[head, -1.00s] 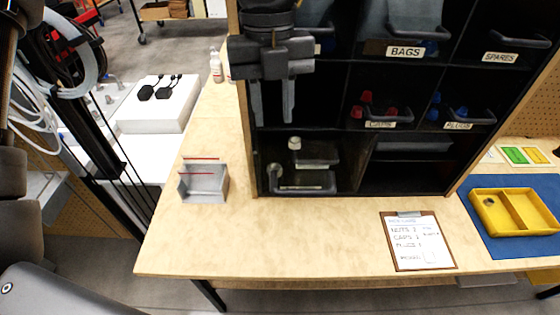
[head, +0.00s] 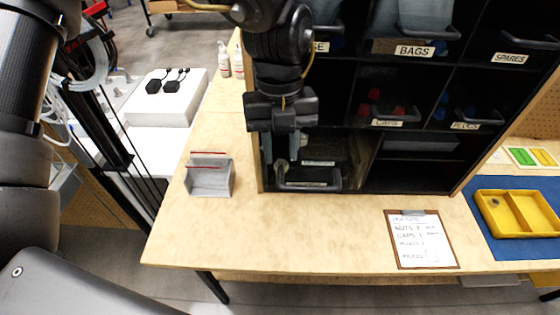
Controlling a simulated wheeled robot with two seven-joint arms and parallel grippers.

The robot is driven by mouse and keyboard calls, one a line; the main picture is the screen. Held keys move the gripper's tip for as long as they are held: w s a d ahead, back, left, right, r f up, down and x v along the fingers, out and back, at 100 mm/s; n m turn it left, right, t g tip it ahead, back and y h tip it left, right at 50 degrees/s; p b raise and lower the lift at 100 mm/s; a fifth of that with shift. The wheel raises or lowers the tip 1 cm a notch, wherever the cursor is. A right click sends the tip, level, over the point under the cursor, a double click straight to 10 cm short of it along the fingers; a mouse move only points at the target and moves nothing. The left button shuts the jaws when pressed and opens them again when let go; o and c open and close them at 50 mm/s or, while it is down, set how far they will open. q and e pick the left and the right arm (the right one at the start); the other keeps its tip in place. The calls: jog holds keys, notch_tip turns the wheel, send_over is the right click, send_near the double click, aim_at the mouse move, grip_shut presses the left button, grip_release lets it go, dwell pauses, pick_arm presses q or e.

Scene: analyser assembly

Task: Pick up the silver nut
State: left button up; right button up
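My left gripper (head: 281,158) points down in front of the lower-left cubby of the black shelf. Its dark fingers look apart, with the tips in shadow at a clear bin (head: 308,185) with a dark front handle. A small greyish shape shows by the fingertips, too unclear to name, and the gripper hides part of the bin. A small silver ring-shaped piece, seemingly a nut (head: 493,203), lies in the left compartment of the yellow tray (head: 513,230), well away from the gripper. My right gripper is not in view.
The black shelf (head: 372,160) holds bins labelled BAGS and SPARES above, with red and blue caps in middle bins. A grey metal holder (head: 209,178) stands left of it. A clipboard (head: 422,240) lies in front. The yellow tray sits on a blue mat (head: 482,226). The front table is mostly clear.

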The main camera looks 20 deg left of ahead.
pick_arm(q)
notch_tip(320, 180, down, 2)
jog(key=shift+s+f, duration=0.1)
jog(key=c, duration=0.6)
jog(key=shift+r, duration=0.2)
